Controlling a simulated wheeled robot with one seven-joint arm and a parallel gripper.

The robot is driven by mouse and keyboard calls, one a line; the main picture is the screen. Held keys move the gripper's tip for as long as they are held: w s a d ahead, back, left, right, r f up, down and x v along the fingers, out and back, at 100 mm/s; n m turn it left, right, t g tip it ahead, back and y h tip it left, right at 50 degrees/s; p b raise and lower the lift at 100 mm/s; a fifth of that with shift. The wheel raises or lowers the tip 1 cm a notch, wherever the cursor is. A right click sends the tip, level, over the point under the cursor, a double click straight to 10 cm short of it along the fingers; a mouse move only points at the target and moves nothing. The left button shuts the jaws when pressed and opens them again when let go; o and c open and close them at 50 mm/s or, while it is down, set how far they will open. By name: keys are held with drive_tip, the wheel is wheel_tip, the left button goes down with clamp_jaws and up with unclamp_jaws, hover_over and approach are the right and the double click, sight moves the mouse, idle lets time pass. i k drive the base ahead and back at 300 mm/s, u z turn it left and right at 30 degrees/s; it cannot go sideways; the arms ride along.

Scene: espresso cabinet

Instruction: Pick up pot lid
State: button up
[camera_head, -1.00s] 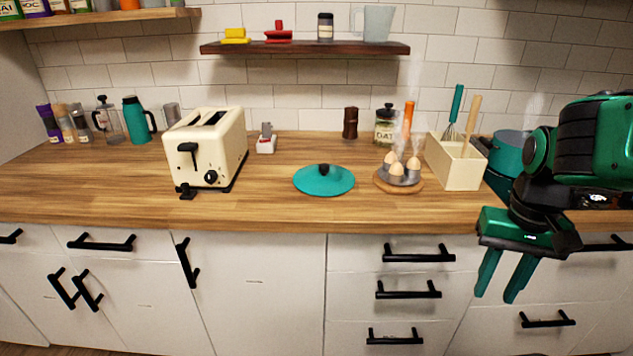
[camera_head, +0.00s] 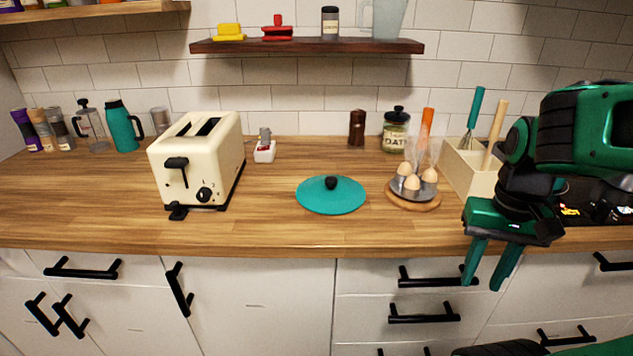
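The pot lid (camera_head: 347,198) is a flat teal disc with a black knob (camera_head: 331,183) on top. It lies on the wooden counter (camera_head: 270,220), right of the toaster and left of the egg holder, with nothing on it. My gripper (camera_head: 483,287) is at the right, in front of the counter's front edge and pointing down. Its two green fingers are apart with nothing between them. It is clear of the lid, to the lid's right.
A cream toaster (camera_head: 192,165) stands left of the lid. An egg holder (camera_head: 412,195) with several eggs stands close on its right, with a utensil box (camera_head: 467,170) behind. A shelf (camera_head: 300,47) hangs above. The counter in front of the lid is clear.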

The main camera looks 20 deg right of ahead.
sight(326, 194)
drive_tip(key=u, duration=0.25)
drive_tip(key=i, duration=0.15)
drive_tip(key=z, duration=1.2)
drive_tip(key=k, duration=1.2)
drive_tip(key=u, duration=1)
drive_tip(key=i, duration=1.3)
drive_tip(key=z, duration=0.05)
